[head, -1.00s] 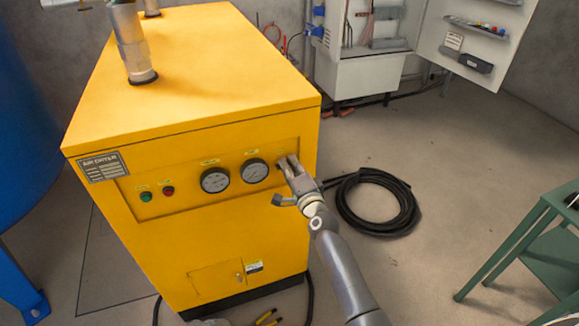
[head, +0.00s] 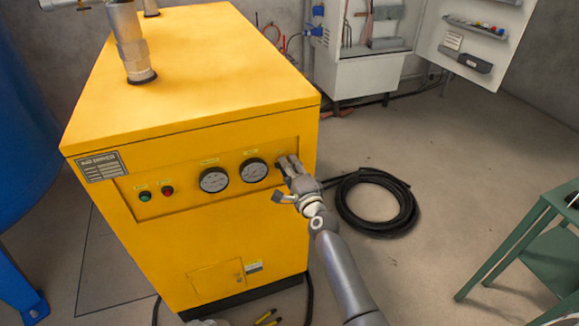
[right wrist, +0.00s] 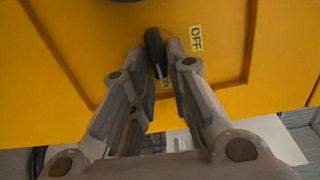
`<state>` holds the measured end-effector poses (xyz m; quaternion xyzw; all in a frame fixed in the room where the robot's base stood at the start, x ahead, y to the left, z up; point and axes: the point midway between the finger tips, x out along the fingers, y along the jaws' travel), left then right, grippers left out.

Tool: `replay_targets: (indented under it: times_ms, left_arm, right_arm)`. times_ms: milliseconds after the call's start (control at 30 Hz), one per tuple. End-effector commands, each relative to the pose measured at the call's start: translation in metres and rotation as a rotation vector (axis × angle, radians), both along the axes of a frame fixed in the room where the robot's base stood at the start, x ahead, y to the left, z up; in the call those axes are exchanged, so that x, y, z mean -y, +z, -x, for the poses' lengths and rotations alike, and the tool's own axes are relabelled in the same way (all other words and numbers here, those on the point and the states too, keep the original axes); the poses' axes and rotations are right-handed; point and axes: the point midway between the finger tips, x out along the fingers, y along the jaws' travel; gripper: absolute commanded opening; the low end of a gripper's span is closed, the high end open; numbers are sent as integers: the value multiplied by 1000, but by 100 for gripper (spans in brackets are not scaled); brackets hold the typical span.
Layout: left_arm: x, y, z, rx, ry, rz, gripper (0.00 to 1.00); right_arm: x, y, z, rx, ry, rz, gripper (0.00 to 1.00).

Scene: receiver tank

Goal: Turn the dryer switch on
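The yellow air dryer (head: 225,235) stands in the middle of the head view. Its switch is at the right end of the front panel, where my right gripper (head: 287,163) covers it. In the right wrist view the black switch knob (right wrist: 155,50) sits between the fingertips of my right gripper (right wrist: 157,52), with a finger close against each side. A white mark shows at the knob's lower end. An OFF label (right wrist: 196,38) is to the right of the knob. A second label (right wrist: 165,83) below it is mostly hidden by the fingers.
Two round gauges (head: 214,179) and a green and a red button (head: 167,191) sit left of the switch. A coiled black hose (head: 377,228) lies on the floor at right. A green table (head: 545,240) stands further right. Open floor lies between them.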

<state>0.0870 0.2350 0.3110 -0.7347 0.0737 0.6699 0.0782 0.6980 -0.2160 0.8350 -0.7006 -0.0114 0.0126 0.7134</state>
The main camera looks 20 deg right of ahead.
Motion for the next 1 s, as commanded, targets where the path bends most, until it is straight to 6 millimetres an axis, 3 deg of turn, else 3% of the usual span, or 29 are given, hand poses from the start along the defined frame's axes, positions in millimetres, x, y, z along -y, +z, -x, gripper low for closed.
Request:
replay_targets:
  times_ms: [100,533,1000]
  left_arm:
    - [0,0,0,0,0,0,40]
    - [0,0,1,-1,1,0,40]
    - [0,0,0,0,0,0,40]
  right_arm:
    - [0,0,0,0,0,1,32]
    - [0,0,9,0,0,2,32]
    - [3,-1,92,-1,-1,4,32]
